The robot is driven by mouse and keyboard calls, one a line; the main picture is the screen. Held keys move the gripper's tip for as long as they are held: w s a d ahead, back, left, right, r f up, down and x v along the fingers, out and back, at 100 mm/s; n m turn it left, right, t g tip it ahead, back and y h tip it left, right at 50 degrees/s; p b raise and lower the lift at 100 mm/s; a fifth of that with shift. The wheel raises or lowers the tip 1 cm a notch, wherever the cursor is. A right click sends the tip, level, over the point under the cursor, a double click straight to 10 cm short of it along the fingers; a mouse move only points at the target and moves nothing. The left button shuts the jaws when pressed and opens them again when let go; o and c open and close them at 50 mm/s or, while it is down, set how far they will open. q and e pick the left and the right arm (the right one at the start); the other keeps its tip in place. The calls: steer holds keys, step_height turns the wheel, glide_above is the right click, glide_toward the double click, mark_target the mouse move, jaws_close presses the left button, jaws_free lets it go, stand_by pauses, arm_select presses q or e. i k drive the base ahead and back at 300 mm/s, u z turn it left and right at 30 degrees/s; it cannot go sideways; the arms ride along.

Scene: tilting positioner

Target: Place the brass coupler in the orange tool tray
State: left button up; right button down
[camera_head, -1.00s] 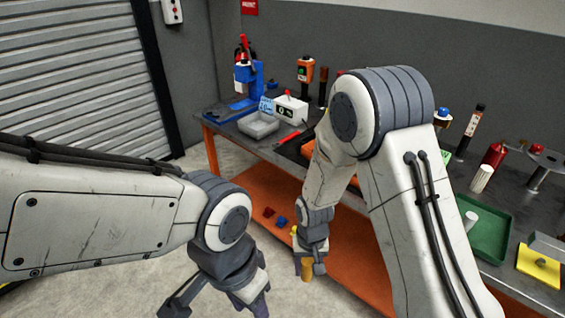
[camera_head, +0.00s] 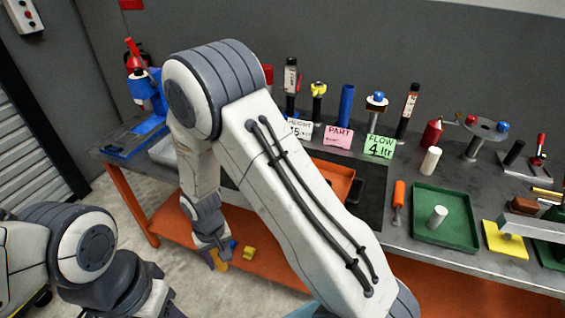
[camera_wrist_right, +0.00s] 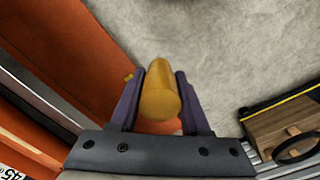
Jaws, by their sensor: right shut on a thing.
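The brass coupler (camera_wrist_right: 160,92) is a yellow-gold cylinder in the right wrist view, between the two dark fingers of my right gripper (camera_wrist_right: 160,100). The gripper is shut on it. In the head view my right gripper (camera_head: 216,253) hangs in front of the bench, low by the orange lower shelf, and the coupler (camera_head: 219,265) shows partly below it. The orange tool tray (camera_head: 338,176) lies on the bench top, partly hidden behind my right arm. My left wrist is at the lower left of the head view; its fingers are not clear to see.
A small yellow piece (camera_head: 249,253) lies on the lower shelf (camera_head: 270,270).

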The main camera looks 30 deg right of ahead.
mark_target(337, 182)
steer(key=u, duration=0.05)
steer(key=i, duration=0.2)
steer(key=z, duration=1.3)
steer(key=i, duration=1)
steer(key=z, duration=0.05)
